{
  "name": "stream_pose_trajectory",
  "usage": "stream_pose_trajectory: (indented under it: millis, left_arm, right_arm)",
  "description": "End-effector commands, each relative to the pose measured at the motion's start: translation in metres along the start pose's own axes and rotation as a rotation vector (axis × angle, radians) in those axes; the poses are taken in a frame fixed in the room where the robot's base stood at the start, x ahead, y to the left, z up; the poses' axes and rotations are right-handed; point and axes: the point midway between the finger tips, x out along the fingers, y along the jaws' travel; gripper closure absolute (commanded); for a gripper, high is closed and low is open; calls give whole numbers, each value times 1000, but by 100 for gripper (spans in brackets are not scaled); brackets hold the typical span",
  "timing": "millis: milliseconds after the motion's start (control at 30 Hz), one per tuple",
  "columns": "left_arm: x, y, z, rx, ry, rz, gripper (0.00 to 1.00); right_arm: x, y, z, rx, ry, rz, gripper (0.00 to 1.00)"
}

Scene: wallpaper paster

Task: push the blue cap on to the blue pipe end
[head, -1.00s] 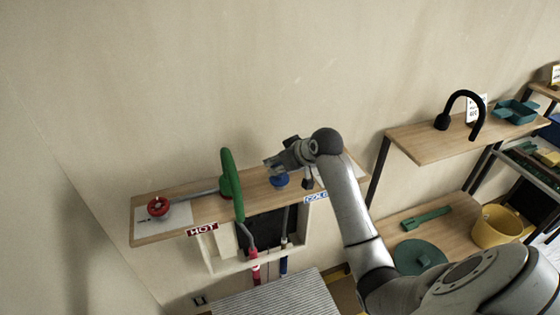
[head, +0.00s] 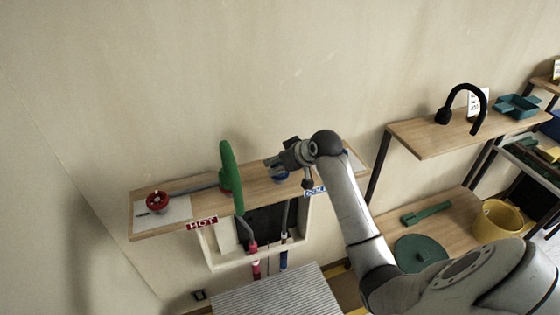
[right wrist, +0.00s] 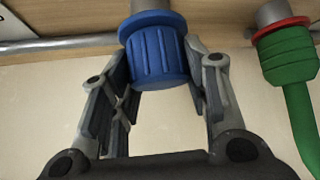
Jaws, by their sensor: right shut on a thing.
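The ribbed blue cap (right wrist: 158,55) is between the two fingers of my right gripper (right wrist: 160,80) in the right wrist view. The fingers are shut on its sides. The cap's wide blue rim (right wrist: 150,22) meets a grey pipe end (right wrist: 150,6) at the top of that view; I cannot tell how far the cap sits on it. In the head view, my right gripper (head: 275,163) is over the shelf and partly hides the blue cap (head: 281,178). My left gripper is not in view.
A green handle (head: 229,165) with a red collar (right wrist: 279,28) stands close beside the cap. A red valve knob (head: 157,201) is at the left end of the wooden shelf (head: 185,187). HOT (head: 202,222) and COLD signs hang on its front edge.

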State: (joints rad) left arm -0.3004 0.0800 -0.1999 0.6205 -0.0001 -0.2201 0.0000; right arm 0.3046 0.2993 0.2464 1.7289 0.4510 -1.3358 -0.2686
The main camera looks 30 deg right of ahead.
Motion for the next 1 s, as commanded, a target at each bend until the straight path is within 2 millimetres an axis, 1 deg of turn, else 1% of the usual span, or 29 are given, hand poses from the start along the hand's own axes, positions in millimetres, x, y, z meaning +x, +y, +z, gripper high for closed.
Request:
stream_pose_trajectory:
  millis: [367, 400, 567, 867, 1000]
  left_arm:
    - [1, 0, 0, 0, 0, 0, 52]
    - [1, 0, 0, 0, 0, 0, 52]
    - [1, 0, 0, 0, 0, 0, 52]
    - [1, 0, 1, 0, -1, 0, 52]
    - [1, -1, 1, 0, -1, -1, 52]
  right_arm:
    - [3, 0, 3, 0, -3, -1, 77]
    - [3, 0, 4, 0, -4, -1, 53]
    - [2, 0, 3, 0, -2, -1, 33]
    - [2, 0, 2, 0, -1, 0, 32]
    - [-4, 1, 2, -1, 1, 1, 32]
